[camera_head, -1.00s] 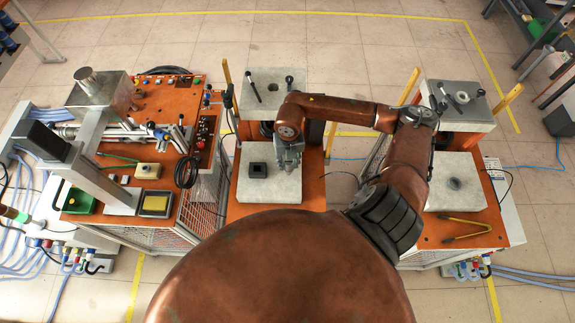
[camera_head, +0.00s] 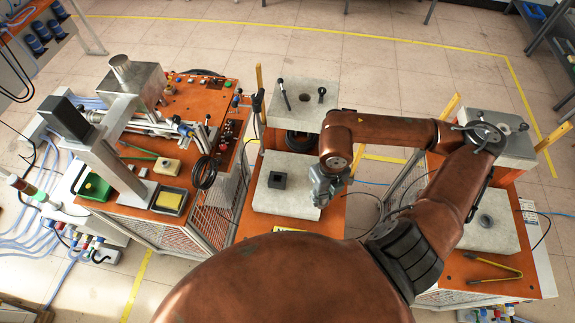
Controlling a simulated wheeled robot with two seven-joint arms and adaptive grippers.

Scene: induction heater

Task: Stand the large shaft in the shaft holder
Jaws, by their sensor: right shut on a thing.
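My right gripper (camera_head: 324,196) is above the right edge of the lower pale slab on the middle station. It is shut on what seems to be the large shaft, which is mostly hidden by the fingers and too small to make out. My left gripper is not in view.
The middle station's upper slab (camera_head: 304,82) has a round hole and two dark handles. A cluttered orange bench (camera_head: 190,130) stands left. My right arm spans the gap between stations.

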